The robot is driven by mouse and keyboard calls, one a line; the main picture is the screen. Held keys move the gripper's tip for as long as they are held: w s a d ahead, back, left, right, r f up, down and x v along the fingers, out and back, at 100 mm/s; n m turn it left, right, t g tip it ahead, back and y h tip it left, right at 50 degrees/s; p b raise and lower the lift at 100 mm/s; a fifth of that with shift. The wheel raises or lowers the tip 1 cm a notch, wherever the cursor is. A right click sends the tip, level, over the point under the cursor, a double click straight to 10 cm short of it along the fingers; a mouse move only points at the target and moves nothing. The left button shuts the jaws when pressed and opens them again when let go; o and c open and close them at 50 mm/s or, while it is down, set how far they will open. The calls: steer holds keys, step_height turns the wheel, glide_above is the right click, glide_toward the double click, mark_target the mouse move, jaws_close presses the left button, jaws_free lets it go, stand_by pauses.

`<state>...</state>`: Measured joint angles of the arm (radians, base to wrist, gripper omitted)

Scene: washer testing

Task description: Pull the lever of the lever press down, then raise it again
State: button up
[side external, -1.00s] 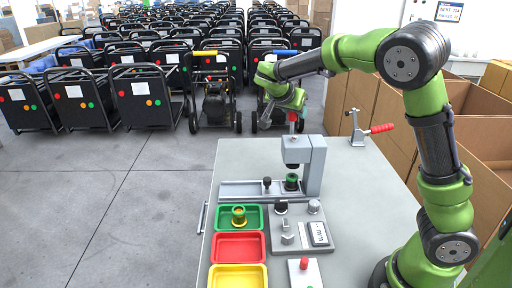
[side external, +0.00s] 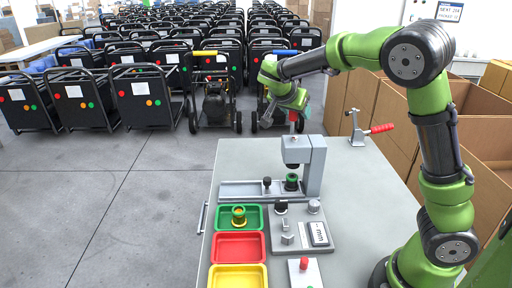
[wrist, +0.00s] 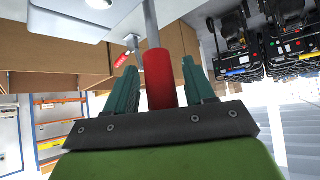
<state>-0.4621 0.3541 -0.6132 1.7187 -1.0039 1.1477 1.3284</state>
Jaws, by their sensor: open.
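The grey lever press (side external: 312,165) stands at the back of the bench. Its lever, with a red grip (side external: 293,116), rises above the press head. In the wrist view, the red grip (wrist: 158,78) on its metal rod lies between the two teal fingers. My gripper (wrist: 160,70) is open around the grip, with visible gaps on both sides. In the side view, my gripper (side external: 302,106) is beside the top of the lever and partly hides it. A dark part with a green ring (side external: 291,182) sits below the press head.
Green (side external: 253,225), red (side external: 237,246) and yellow (side external: 238,278) trays line the bench's left side; the green one holds a brass-coloured part. A red-handled clamp (side external: 358,130) stands at the back right. The bench's right side (side external: 360,200) is mostly clear.

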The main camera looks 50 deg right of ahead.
steer(key=v, duration=1.6)
steer(key=shift+a+r, duration=0.25)
steer(key=shift+r, duration=0.05)
steer(key=s+a+f+n+y, duration=0.4)
steer(key=s+f+n+y, duration=0.15)
steer(key=f+n, duration=0.3)
steer(key=s+a+n+t+y, duration=0.1)
steer(key=s+t+y, duration=0.1)
steer(key=s, duration=0.4)
steer(key=s+a+f+n+t+y, duration=0.1)
steer(key=s+a+n+t+y, duration=0.1)
steer(key=s, duration=0.4)
steer(key=shift+t+y, duration=0.6)
steer(key=shift+y, duration=0.15)
